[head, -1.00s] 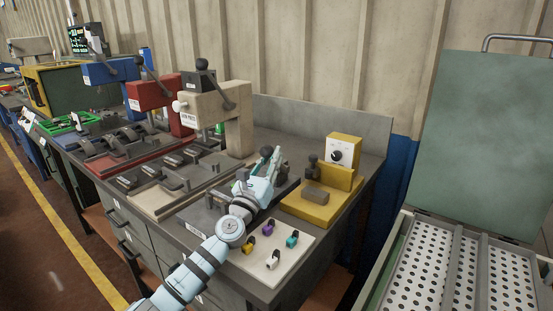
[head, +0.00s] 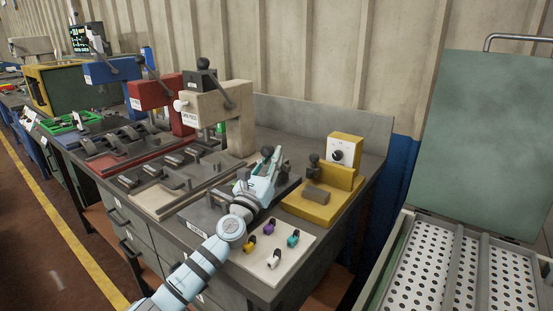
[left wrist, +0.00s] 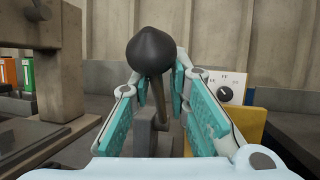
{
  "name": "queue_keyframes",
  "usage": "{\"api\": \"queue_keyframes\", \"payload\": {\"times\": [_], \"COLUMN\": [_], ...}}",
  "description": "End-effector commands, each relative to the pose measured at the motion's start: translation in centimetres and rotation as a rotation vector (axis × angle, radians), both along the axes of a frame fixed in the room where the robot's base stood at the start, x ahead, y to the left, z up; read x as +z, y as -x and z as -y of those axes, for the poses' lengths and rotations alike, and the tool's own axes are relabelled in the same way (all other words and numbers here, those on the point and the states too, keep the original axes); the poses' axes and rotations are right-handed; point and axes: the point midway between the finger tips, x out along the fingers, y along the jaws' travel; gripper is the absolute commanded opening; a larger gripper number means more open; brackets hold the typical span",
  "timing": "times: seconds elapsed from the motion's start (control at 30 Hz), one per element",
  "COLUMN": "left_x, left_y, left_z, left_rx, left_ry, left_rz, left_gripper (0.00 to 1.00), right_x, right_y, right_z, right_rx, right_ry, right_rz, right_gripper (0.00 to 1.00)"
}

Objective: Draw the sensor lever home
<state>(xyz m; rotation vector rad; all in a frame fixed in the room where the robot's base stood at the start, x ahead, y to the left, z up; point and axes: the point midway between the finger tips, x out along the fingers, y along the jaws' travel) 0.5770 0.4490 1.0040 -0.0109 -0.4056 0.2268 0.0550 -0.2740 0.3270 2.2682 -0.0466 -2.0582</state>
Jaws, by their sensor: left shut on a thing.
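The sensor lever has a black pear-shaped knob (head: 267,151) on a thin brownish shaft; it stands on a dark fixture at the right part of the bench. My left gripper (head: 262,178) is at this lever with its fingers on either side, just below the knob. In the left wrist view, the knob (left wrist: 152,52) rises between the teal finger pads, and the lever shaft (left wrist: 159,98) leans between them. The gripper is shut on the lever. The lever's foot is partly hidden by the fingers. My right gripper is not in view.
A yellow fixture with a dial (head: 340,153) and grey block stands right of the lever. A pale board (head: 290,262) with small coloured knobs lies in front. A beige press (head: 222,112) stands to the left. A perforated tray (head: 420,275) is at far right.

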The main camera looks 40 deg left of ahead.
Motion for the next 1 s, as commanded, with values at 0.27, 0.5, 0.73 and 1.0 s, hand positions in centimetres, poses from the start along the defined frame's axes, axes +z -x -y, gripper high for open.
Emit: {"api": "queue_keyframes", "payload": {"times": [0.27, 0.5, 0.73, 1.0], "left_x": [0.3, 0.3, 0.2, -0.5], "left_y": [0.1, 0.0, -0.3, 1.0], "left_z": [-0.3, -0.2, 0.3, 0.6], "left_rx": [0.009, 0.006, -0.003, -0.004], "left_ry": [0.004, 0.002, 0.001, -0.002], "left_rz": [0.006, 0.006, 0.004, 0.000], "left_gripper": [0.00, 0.39, 0.50, 0.50], "right_x": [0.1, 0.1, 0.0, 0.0], "right_y": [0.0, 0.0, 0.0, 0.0], "right_z": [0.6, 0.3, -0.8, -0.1], "right_rx": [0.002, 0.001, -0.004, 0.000], "right_ry": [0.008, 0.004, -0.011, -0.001], "right_rz": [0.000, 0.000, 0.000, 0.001], "right_gripper": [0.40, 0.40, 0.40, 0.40]}}
